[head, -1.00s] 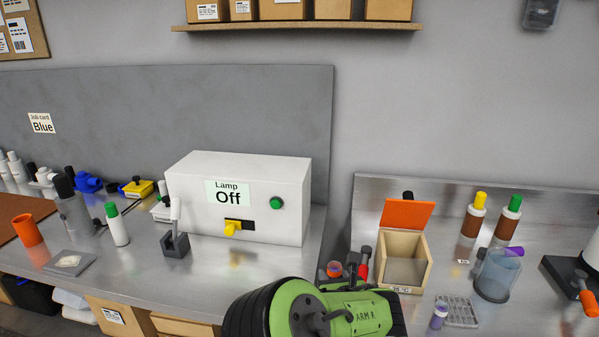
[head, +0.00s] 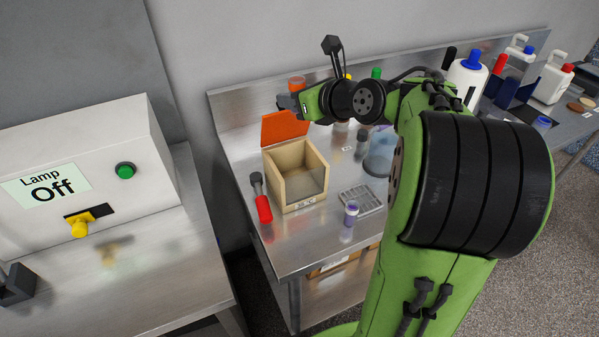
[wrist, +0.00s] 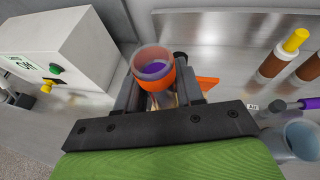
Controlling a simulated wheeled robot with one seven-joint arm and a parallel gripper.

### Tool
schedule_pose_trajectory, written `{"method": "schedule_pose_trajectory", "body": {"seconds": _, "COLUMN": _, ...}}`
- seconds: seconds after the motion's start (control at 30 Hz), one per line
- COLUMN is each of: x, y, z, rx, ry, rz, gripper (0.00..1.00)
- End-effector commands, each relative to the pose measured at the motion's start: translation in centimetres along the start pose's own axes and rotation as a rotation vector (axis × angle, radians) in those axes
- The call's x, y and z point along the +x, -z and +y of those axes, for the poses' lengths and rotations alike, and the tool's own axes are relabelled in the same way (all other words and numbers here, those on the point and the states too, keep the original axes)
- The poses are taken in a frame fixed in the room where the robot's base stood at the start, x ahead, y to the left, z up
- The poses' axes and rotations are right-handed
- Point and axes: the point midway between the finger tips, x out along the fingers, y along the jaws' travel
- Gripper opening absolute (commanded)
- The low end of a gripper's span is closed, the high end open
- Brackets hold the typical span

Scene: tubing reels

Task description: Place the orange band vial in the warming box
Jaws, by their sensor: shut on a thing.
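My gripper (head: 291,102) is shut on the orange band vial (head: 297,83), seen at the far left end of my arm. In the wrist view the vial (wrist: 154,70) is upright between the dark fingers (wrist: 158,92), its clear rim up and something purple inside. The warming box (head: 284,188) is a small pale wooden box on the metal bench, with its orange lid (head: 285,127) swung up. The vial appears high, near the raised lid in the head view; its exact height over the box is unclear. In the wrist view my gripper hides most of the box.
A gap separates this bench from the white lamp box (head: 85,170).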

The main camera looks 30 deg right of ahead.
Motion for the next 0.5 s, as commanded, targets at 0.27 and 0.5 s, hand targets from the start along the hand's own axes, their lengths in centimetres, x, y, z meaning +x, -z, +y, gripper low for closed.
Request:
{"method": "schedule_pose_trajectory", "body": {"seconds": 0.27, "x": 1.1, "y": 4.1, "z": 0.0, "rx": 0.005, "ry": -0.01, "rz": 0.006, "gripper": 0.07}}
{"method": "schedule_pose_trajectory", "body": {"seconds": 0.5, "x": 3.5, "y": 10.0, "z": 0.0, "rx": 0.004, "ry": -0.008, "rz": 0.004, "gripper": 0.07}}
